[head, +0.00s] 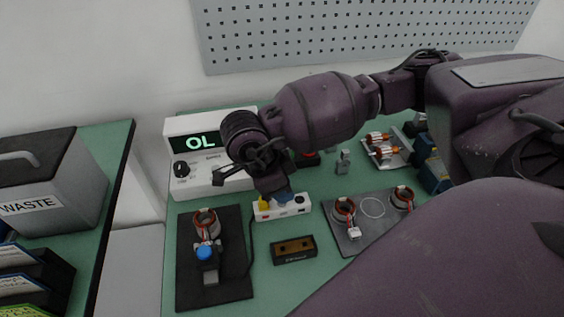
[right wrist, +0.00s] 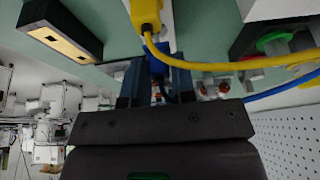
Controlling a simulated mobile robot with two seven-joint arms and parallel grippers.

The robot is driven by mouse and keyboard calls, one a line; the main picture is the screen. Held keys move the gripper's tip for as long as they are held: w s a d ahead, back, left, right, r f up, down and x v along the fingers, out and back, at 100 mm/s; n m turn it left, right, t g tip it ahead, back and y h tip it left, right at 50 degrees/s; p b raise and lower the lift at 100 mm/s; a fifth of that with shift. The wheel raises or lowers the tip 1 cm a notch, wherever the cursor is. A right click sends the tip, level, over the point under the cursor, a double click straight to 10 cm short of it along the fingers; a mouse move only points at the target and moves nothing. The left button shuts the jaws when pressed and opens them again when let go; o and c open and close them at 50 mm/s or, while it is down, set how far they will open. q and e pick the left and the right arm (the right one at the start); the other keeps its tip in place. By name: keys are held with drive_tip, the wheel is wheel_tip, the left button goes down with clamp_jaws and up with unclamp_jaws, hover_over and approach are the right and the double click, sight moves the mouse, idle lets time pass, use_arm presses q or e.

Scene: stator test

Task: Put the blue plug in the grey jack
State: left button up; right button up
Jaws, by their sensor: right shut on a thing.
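The blue plug (head: 285,197) is in the jaws of my right gripper (head: 277,188), right over the white jack block (head: 292,210) in the head view. In the right wrist view the blue plug (right wrist: 134,66) shows between the two dark fingers (right wrist: 157,88), close to the yellow plug (right wrist: 146,14). The yellow plug (head: 264,203) stands at the left end of the block. I cannot tell whether the blue plug touches the block or is in a hole. The grey jack cannot be clearly picked out. My left gripper is not in view.
A white meter (head: 205,158) reading OL stands behind left. A black plate (head: 234,289) bears a wound stator and a blue knob. A dark case (head: 293,250) lies in front of the block. A grey plate (head: 372,230) with coils is at right. Yellow and blue cables cross near my fingers.

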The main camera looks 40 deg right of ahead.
drive_tip(key=shift+f, duration=1)
idle(1.1)
drive_tip(key=o, duration=1)
drive_tip(key=v, duration=0.4)
drive_tip(key=p+v, duration=0.1)
drive_tip(key=v, duration=0.4)
drive_tip(key=shift+r, duration=0.25)
drive_tip(key=shift+w+a+r, duration=0.15)
drive_tip(key=shift+a+r, duration=0.1)
drive_tip(key=shift+r, duration=0.4)
